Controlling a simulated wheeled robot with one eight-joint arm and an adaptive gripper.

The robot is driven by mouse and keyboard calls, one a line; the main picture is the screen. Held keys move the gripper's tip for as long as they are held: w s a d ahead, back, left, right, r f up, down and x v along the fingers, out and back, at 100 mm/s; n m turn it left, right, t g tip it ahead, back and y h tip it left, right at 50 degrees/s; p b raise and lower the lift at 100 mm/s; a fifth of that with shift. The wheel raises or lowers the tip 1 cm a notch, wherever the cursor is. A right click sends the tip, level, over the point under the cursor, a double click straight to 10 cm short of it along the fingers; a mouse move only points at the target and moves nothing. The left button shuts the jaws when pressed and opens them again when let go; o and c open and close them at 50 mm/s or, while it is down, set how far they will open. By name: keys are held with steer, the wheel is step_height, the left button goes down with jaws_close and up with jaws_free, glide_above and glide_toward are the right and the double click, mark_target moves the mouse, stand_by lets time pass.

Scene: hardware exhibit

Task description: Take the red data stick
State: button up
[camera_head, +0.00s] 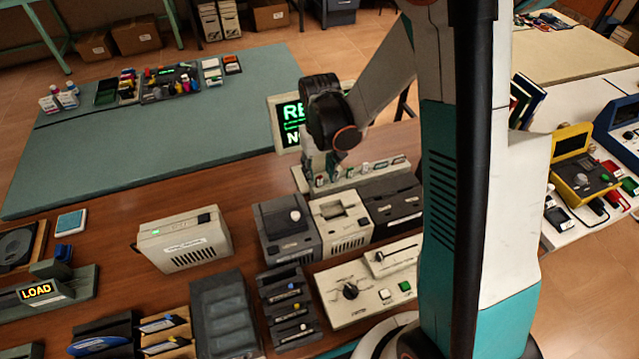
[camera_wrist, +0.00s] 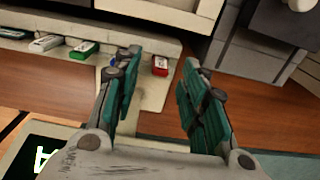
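The red data stick (camera_wrist: 160,66) stands at the end of a row of sticks on a beige rack (camera_wrist: 150,92) in the wrist view. It shows between my gripper's (camera_wrist: 161,62) two teal fingers, which are spread apart with nothing held. I cannot tell the remaining distance to the stick. In the head view my gripper (camera_head: 320,168) points down over the left end of the rack (camera_head: 362,178); the red stick (camera_head: 319,181) is small there, close by the fingertips.
Green (camera_wrist: 84,49) and white (camera_wrist: 47,43) sticks stand in the same row; a blue one is partly hidden behind the left finger. A lit sign (camera_head: 288,120) stands behind my gripper. Grey and beige devices (camera_head: 340,218) stand close in front of the rack.

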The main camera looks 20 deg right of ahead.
mark_target(320, 183)
step_height(320, 183, down, 2)
steer(key=shift+f, duration=0.15)
steer(key=c, duration=0.9)
jaws_close()
